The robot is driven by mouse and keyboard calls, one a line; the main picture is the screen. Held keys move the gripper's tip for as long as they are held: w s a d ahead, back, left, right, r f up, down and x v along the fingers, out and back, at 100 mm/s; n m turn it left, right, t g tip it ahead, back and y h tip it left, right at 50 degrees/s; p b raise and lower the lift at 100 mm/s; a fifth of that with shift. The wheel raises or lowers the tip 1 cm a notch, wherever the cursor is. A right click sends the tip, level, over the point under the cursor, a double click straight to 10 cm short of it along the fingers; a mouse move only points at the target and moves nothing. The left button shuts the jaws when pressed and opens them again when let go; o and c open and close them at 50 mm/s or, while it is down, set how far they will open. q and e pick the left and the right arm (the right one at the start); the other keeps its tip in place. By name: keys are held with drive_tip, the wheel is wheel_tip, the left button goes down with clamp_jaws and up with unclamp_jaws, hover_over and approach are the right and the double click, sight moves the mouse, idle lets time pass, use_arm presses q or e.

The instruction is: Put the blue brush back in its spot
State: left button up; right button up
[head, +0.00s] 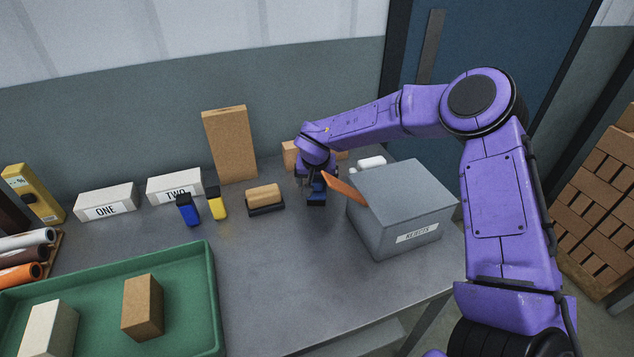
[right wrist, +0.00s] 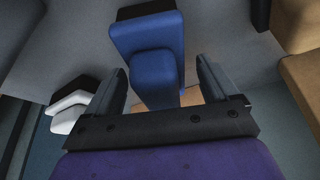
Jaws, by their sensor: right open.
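The blue brush (right wrist: 148,50) shows in the right wrist view, with a broad blue block, a narrower part toward me and a dark edge. Its narrower part lies between the fingers of my right gripper (right wrist: 165,95), with gaps at both sides. The right gripper is open and not closed on it. In the head view the right gripper (head: 316,198) is low over the table, left of the grey box; a bit of blue (head: 318,185) shows there, the rest hidden by the gripper. My left gripper is not in view.
A grey REJECTS box (head: 408,205) stands right of the gripper, with an orange-brown piece (head: 344,188) at its left. A wooden block on a dark base (head: 265,198), a yellow item (head: 217,205) and a blue item (head: 188,211) stand left. A green tray (head: 213,290) is front left.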

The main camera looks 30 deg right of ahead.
drive_tip(key=v, duration=1.1)
drive_tip(key=shift+r+p, duration=0.1)
drive_tip(key=shift+p, duration=0.2)
